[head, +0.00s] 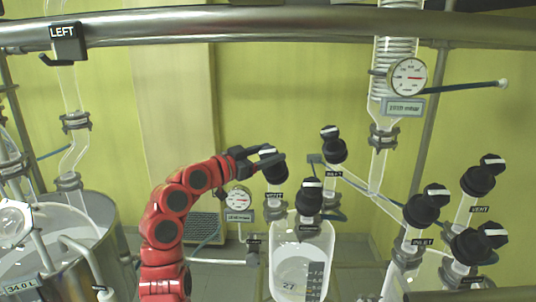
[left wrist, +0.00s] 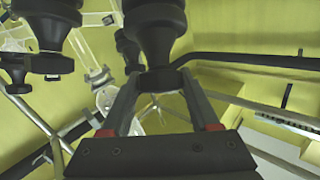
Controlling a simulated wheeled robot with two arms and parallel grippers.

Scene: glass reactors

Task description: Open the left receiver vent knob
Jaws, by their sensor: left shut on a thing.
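My left gripper (head: 268,159) reaches in on the red arm and is shut on a black knob (head: 276,176) with a white mark on top. This knob stands above the left side of the glass receiver (head: 287,258); the small label under it is too blurred to read surely as the vent. In the left wrist view, my left gripper (left wrist: 158,90) has its two fingers on either side of the black knob (left wrist: 155,18). Another black knob (head: 309,197) stands in front, to the right of the held one. My right gripper is not in view.
A black knob (head: 333,148) stands behind to the right. More black knobs (head: 428,205) crowd the right side. A dial gauge (head: 238,199) hangs below my gripper, and another gauge (head: 408,77) is upper right. A steel vessel (head: 110,230) stands left; a horizontal pipe (head: 270,24) crosses the top.

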